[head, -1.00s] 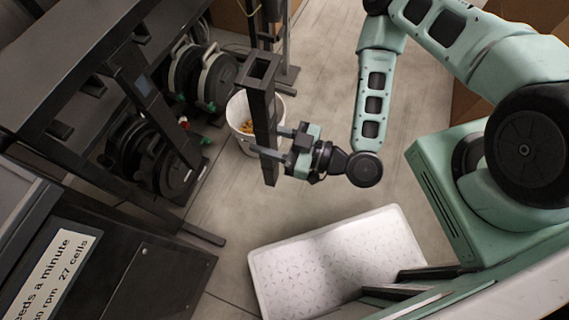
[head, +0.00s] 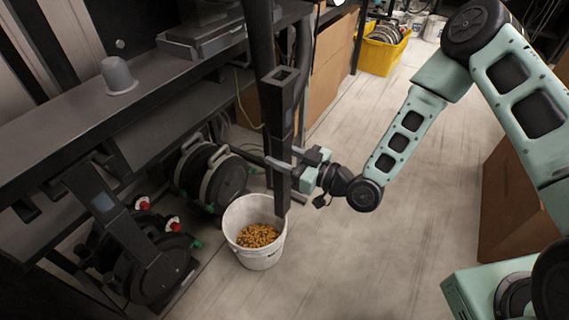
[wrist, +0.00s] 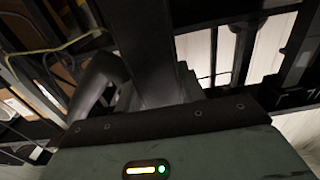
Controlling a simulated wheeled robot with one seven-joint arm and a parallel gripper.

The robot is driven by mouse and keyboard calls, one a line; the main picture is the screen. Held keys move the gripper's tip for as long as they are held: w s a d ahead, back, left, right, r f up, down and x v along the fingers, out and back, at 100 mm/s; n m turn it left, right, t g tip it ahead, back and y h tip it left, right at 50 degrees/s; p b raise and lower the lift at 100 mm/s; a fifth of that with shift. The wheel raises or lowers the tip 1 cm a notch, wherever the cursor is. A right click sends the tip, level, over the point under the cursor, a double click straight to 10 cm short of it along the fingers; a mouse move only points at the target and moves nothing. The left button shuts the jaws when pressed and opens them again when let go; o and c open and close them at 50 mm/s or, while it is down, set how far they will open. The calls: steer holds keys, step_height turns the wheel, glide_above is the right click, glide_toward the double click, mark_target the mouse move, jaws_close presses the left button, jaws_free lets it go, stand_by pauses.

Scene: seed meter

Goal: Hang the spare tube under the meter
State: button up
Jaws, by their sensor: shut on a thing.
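The spare tube (head: 275,130), a dark square tube with an open flared top, stands upright in my gripper (head: 285,170). My gripper is shut around its middle from the right. The tube's lower end is beside the rim of a white bucket in the head view. In the wrist view the tube (wrist: 145,50) runs up between the jaws, and the jaw tips are hidden. Round dark units with handles (head: 215,175) sit under the bench at left. I cannot tell for certain which part is the meter.
The white bucket (head: 262,262) holding orange-brown grains stands on the floor below the tube. A dark bench (head: 60,110) fills the left, with a grey cup-like part (head: 118,75) on it. A yellow crate (head: 383,50) is at the back. The floor at right centre is clear.

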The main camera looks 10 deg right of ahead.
steer(key=b+x, duration=0.3)
steer(key=x, duration=1.2)
stand_by(1.0)
steer(key=shift+w+a, duration=0.1)
steer(key=shift+w, duration=0.05)
stand_by(0.6)
steer(key=shift+f+b, duration=0.55)
steer(key=o, duration=1.2)
steer(key=p+v, duration=0.2)
steer(key=v, duration=1.5)
steer(key=shift+p, duration=0.3)
